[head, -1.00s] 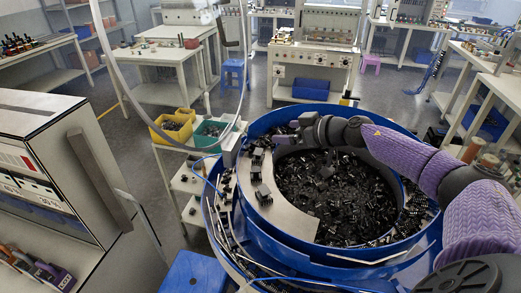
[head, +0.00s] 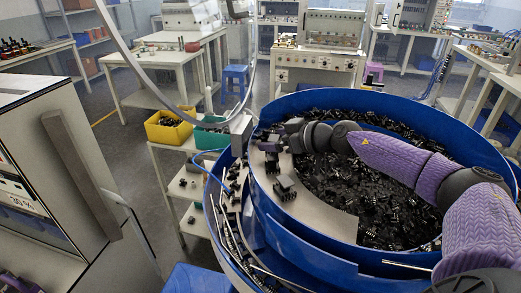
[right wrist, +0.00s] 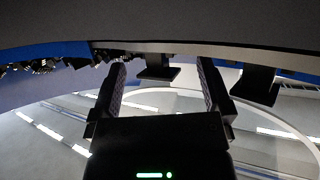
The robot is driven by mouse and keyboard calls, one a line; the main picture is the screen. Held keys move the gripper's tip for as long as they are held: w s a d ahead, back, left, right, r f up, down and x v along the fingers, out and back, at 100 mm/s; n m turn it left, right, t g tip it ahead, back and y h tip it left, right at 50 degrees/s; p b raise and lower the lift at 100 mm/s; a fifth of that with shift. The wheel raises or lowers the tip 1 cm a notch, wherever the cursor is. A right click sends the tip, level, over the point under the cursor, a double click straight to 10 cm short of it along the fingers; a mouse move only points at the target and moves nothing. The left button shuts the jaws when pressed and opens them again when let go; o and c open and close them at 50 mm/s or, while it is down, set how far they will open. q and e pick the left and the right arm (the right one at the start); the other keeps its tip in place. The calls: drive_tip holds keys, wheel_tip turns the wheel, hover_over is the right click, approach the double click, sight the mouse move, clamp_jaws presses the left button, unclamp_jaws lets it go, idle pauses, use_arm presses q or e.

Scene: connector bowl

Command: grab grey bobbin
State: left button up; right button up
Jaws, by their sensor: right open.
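Several small dark parts sit on the grey ledge (head: 318,212) of the blue bowl; one dark part (head: 285,188) stands nearest the front, and another (head: 272,161) is behind it. I cannot tell by colour which of them is the grey bobbin. My right gripper (head: 268,140) is over the ledge's far end. In the right wrist view my right gripper (right wrist: 162,85) has its two fingers apart and holds nothing. A dark wide-based part (right wrist: 158,66) shows in line with the gap between the fingers. A second such part (right wrist: 255,85) is beyond the right finger. My left gripper is out of view.
The blue bowl (head: 310,252) is filled with loose black connectors (head: 345,190), with a raised rim around it. A yellow bin (head: 168,128) and a green bin (head: 211,133) stand on a small table to the left. A grey cabinet (head: 55,185) is at far left.

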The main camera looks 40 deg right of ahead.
drive_tip(key=shift+x, duration=0.8)
drive_tip(key=shift+s+d+r, duration=0.1)
drive_tip(key=shift+s+r, duration=0.05)
drive_tip(key=shift+s, duration=0.15)
drive_tip(key=shift+c, duration=0.7)
drive_tip(key=c, duration=1.2)
